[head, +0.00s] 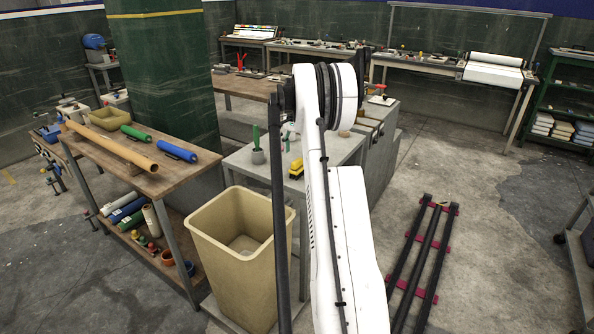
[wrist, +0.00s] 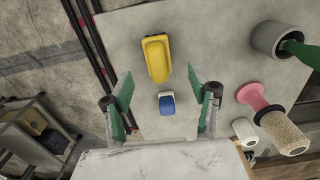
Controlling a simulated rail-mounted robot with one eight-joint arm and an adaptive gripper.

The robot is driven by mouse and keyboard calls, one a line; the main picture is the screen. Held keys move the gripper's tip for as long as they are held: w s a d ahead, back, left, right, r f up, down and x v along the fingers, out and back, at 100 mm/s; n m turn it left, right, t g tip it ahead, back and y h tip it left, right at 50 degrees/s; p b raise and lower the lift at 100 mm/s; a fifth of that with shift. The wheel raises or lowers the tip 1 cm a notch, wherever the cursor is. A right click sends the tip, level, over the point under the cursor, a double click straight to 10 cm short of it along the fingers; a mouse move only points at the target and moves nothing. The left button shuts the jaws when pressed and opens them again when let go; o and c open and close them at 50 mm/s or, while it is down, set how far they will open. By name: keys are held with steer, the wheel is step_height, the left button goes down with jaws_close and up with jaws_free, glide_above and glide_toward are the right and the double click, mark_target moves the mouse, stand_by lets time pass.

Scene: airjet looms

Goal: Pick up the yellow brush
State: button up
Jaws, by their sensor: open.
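The yellow brush (wrist: 157,58) lies on a grey table top (wrist: 128,38), seen from above in the wrist view. In the head view the yellow brush (head: 296,170) shows near the table's front edge, left of my white arm. My gripper (wrist: 160,76) is open and empty, its green-padded fingers spread to either side. The brush appears between and beyond the fingertips, apart from them. My gripper is hidden behind my arm in the head view.
A small blue-and-white object (wrist: 167,104) lies close to the brush. A grey pot with a green item (wrist: 272,38), a pink-based beige roll (wrist: 280,128) and a white cylinder (wrist: 243,130) stand to the right. A tan bin (head: 205,240) stands before the table.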

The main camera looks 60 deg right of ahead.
mark_target(296, 160)
steer(key=shift+s+f, duration=0.2)
steer(key=shift+f, duration=4.1)
steer(key=c, duration=1.3)
steer(key=shift+r, duration=0.2)
step_height(296, 160, up, 4)
steer(key=shift+w+a+r, duration=0.1)
steer(key=w+a+r, duration=0.2)
steer(key=a, duration=0.1)
steer(key=w+a+r, duration=0.1)
steer(key=a+r, duration=0.1)
steer(key=a, duration=0.1)
steer(key=w+a+r, duration=0.2)
steer(key=a, duration=0.1)
steer(key=shift+w+a+r, duration=0.25)
steer(key=shift+w+a, duration=0.1)
steer(key=shift+a, duration=0.05)
